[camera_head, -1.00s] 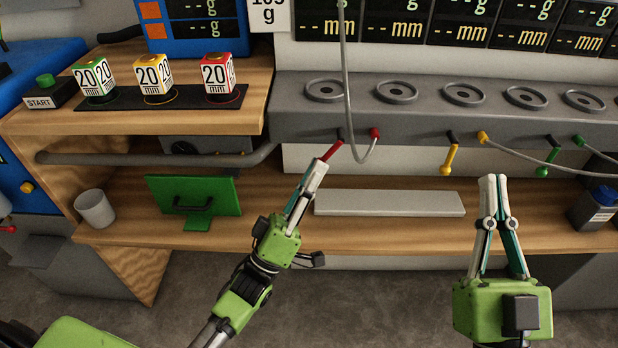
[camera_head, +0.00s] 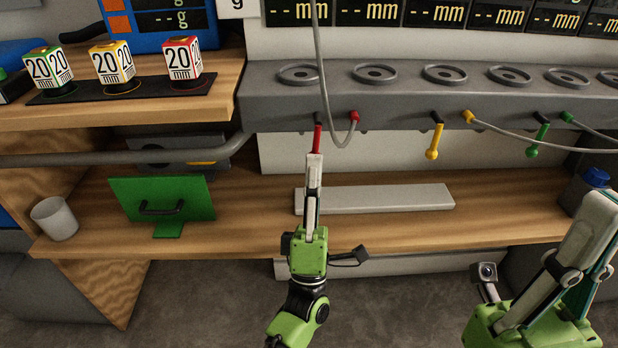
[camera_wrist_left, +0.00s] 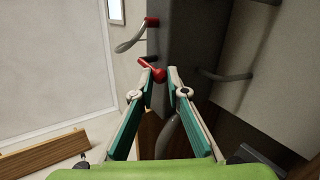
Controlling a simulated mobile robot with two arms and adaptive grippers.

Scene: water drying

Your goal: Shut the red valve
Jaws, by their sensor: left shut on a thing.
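My left gripper (camera_head: 314,160) reaches up from below and is shut on the lower end of the handle, hiding that end. In the left wrist view the red handle (camera_wrist_left: 154,71) sits between the two fingertips (camera_wrist_left: 160,76). My right gripper (camera_head: 606,203) is at the right edge with its fingers drawn together, and I see nothing held in it.
A yellow valve handle (camera_head: 434,141) and a green valve handle (camera_head: 538,140) hang farther right. A light grey slab (camera_head: 385,198) lies on the wooden shelf behind my left gripper. A green panel (camera_head: 190,187) and a white cup (camera_head: 55,219) stand left.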

